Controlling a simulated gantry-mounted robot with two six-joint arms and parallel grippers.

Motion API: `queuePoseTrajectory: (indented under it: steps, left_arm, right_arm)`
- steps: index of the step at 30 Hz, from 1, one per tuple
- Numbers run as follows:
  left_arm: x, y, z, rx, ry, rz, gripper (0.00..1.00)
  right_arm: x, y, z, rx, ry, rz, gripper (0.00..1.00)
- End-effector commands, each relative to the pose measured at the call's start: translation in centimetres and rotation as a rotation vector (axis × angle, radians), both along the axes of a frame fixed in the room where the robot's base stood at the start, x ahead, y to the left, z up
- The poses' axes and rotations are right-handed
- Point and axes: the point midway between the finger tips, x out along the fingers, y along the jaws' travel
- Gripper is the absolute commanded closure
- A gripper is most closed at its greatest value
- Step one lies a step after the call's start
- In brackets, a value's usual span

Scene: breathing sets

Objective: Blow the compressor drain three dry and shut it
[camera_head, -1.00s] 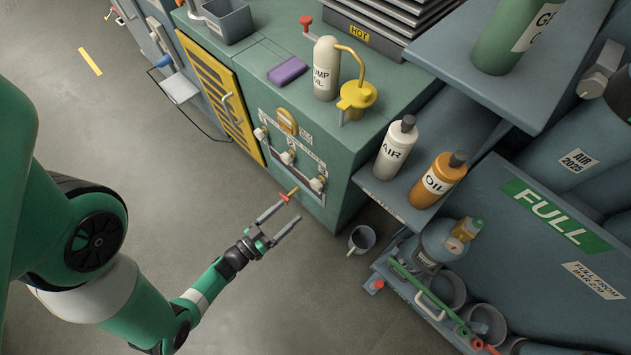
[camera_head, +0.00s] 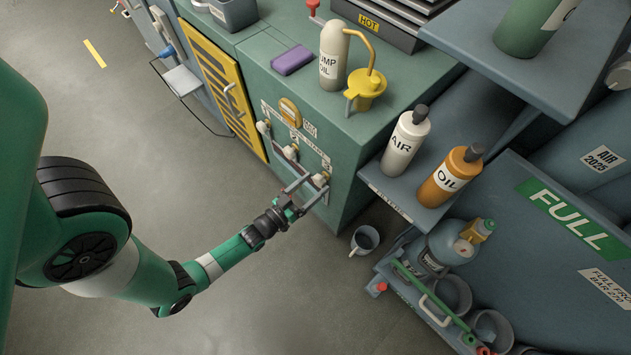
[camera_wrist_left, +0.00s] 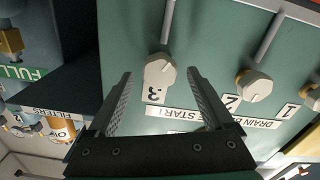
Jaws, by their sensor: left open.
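The green compressor cabinet has a row of cream drain knobs on its front. Drain three's knob (camera_head: 320,180) is the nearest, beside drain two's knob (camera_head: 290,152) and drain one's knob (camera_head: 263,127). My left gripper (camera_head: 317,184) is open, its fingers pointing at drain three. In the left wrist view, knob three (camera_wrist_left: 158,75) appears between the spread fingertips (camera_wrist_left: 160,73), with its "3" label below; I cannot tell whether they touch. Knob two (camera_wrist_left: 254,86) is to its right there. My right gripper is not in view.
AIR (camera_head: 403,142) and OIL (camera_head: 447,180) bottles stand on the shelf at right. A grey cup (camera_head: 364,240) is on the floor. The floor at left is clear.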

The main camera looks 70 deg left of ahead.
Motion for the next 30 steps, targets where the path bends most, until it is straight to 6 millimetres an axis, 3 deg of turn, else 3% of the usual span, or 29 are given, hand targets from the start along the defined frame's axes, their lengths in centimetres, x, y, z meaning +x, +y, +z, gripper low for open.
queuePoseTrajectory:
  steps: [4, 12, 26, 30]
  left_arm:
    - [1.09, 0.51, -0.03, 0.000, 0.000, 0.000, 0.15]
    - [1.20, 0.58, 0.06, 0.000, 0.000, 0.000, 0.16]
    - [1.16, 0.56, 0.04, 0.000, 0.000, 0.000, 0.99]
    - [1.15, 0.56, 0.04, 0.004, 0.002, 0.000, 1.00]
  right_arm:
    - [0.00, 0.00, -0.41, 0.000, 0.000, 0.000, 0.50]
    - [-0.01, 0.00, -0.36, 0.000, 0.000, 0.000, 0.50]
    - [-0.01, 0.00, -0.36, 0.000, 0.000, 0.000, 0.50]
    - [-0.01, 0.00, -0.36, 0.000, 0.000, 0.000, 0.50]
